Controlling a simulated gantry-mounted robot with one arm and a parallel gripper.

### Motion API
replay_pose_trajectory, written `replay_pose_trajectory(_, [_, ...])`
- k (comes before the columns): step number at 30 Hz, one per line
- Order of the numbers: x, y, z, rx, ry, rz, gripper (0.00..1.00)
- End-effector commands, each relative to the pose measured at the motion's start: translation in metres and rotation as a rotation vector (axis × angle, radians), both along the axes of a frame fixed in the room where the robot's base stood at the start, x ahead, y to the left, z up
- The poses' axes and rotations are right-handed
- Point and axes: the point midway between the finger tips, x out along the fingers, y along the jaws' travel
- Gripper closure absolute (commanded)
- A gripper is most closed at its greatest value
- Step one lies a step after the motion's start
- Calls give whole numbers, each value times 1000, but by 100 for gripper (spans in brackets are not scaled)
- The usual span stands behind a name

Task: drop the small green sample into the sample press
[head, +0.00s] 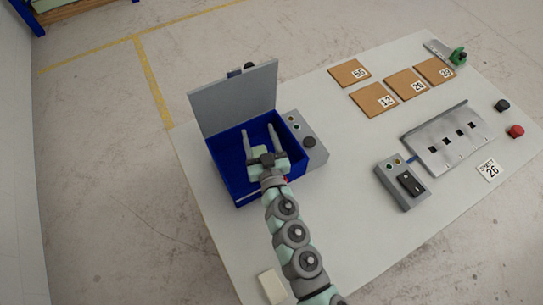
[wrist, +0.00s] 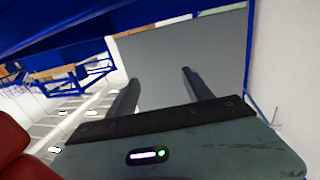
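The sample press appears to be the blue open box (head: 219,150) with a raised grey lid (head: 235,98), at the left of the table. My gripper (head: 260,140) is over or inside this box, its two fingers spread apart and pointing toward the lid. I see nothing between the fingers. In the wrist view, the fingers of my gripper (wrist: 160,80) stand apart in front of the grey lid (wrist: 190,50). I cannot make out a small green sample in the box; my arm hides part of its floor.
A grey control box (head: 308,140) stands against the blue box's right side. Brown tiles (head: 375,100) with number cards lie at the back. A grey slotted fixture (head: 448,140) and a switch box (head: 402,184) are on the right. A white block (head: 272,287) lies at the front edge.

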Motion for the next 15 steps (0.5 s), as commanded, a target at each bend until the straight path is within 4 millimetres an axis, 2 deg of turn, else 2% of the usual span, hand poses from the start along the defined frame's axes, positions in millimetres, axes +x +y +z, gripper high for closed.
replay_pose_trajectory(4, [0, 0, 0, 0, 0, 0, 28])
replay_pose_trajectory(11, [0, 0, 0, 0, 0, 0, 28])
replay_pose_trajectory(15, [-8, -2, -1, 0, 1, 0, 28])
